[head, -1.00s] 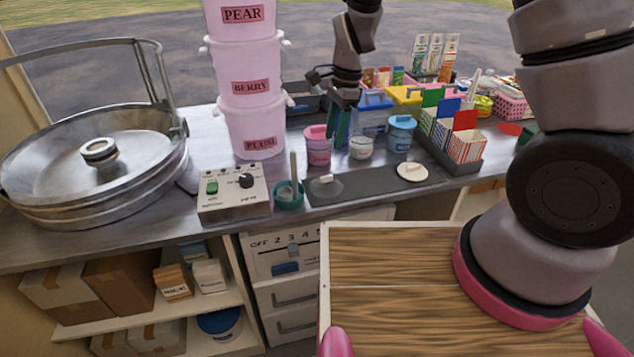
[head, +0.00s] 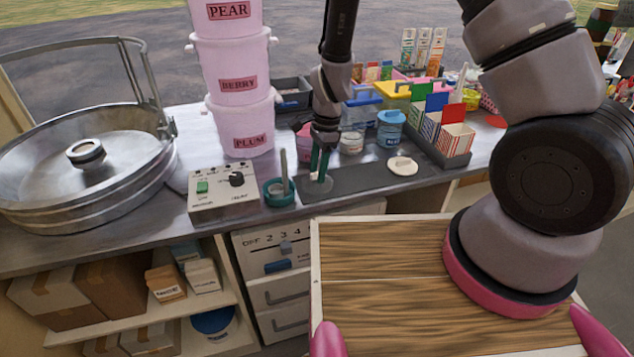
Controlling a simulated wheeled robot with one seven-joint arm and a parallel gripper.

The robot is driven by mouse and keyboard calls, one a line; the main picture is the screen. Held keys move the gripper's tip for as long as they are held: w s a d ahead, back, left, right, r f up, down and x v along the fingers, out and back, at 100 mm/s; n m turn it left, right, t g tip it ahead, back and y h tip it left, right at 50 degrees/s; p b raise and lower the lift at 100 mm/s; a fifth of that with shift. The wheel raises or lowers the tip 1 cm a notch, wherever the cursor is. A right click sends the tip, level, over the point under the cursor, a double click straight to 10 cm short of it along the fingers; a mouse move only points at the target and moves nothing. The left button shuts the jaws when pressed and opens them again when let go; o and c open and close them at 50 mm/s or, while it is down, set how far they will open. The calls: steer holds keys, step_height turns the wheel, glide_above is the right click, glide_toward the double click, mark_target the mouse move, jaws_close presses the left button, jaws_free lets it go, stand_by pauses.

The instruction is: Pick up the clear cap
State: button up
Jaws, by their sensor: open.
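The clear cap (head: 316,188) lies flat on the dark mat, a see-through disc that looks grey against it, with a small pale knob on top. My gripper (head: 318,175) points down over the cap, with its green fingers apart on either side of the knob. The fingers partly hide the knob. I cannot tell whether they touch it. The cap rests on the mat (head: 365,178).
A cream cap (head: 402,166) lies to the right on the mat. A pink tub (head: 303,140), a clear jar (head: 351,143) and a blue tub (head: 390,128) stand behind. A teal pot (head: 276,196) and a control box (head: 223,194) are left. Stacked pink buckets (head: 240,125) rise behind.

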jaws_close()
steer(key=shift+r, duration=0.1)
